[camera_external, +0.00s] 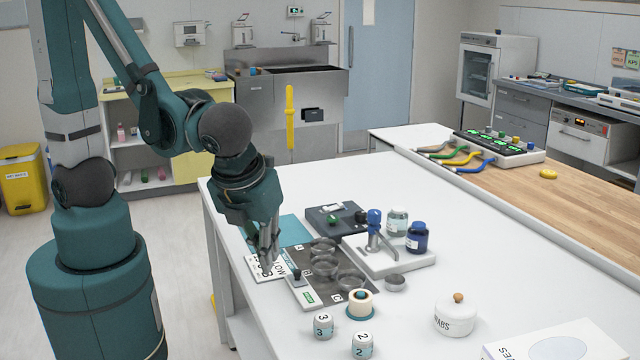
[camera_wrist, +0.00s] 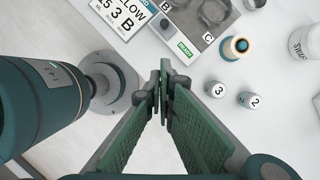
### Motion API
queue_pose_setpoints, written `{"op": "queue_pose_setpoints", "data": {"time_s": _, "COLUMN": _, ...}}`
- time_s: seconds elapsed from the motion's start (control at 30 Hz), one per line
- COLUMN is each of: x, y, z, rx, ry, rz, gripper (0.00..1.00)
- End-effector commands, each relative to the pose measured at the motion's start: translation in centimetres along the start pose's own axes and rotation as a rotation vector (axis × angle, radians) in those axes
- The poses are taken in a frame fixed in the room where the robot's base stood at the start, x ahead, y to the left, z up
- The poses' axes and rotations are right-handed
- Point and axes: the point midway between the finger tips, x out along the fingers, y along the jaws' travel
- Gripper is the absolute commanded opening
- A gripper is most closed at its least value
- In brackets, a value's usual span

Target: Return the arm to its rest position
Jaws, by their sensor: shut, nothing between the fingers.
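My gripper (camera_external: 268,255) hangs from my arm over the left edge of the white table (camera_external: 480,250), pointing down. Its fingers are together with nothing between them. In the wrist view, my gripper (camera_wrist: 163,85) shows its two green pads meeting at the tips, above the floor beside the table edge. My arm is bent, reaching from its base on the left across to the table. In the external view the fingertips are in front of a card with large print (camera_external: 264,266); I cannot tell the exact gap.
A dark board (camera_external: 325,290) with clear rings lies by the fingers. The floor left of the table is open.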

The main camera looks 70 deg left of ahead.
Motion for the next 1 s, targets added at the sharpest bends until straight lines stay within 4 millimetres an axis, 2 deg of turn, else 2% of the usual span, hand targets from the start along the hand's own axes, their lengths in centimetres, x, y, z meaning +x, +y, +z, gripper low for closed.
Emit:
{"op": "queue_pose_setpoints", "data": {"time_s": 0.67, "x": -0.1, "y": 0.0, "z": 0.1, "rx": -0.010, "ry": 0.002, "rz": -0.001, "gripper": 0.00}}
{"op": "queue_pose_setpoints", "data": {"time_s": 0.87, "x": -0.2, "y": 0.3, "z": 1.4, "rx": -0.092, "ry": 0.017, "rz": -0.011, "gripper": 0.00}}
{"op": "queue_pose_setpoints", "data": {"time_s": 1.0, "x": -0.5, "y": 0.6, "z": 3.1, "rx": -0.211, "ry": 0.037, "rz": -0.025, "gripper": 0.00}}
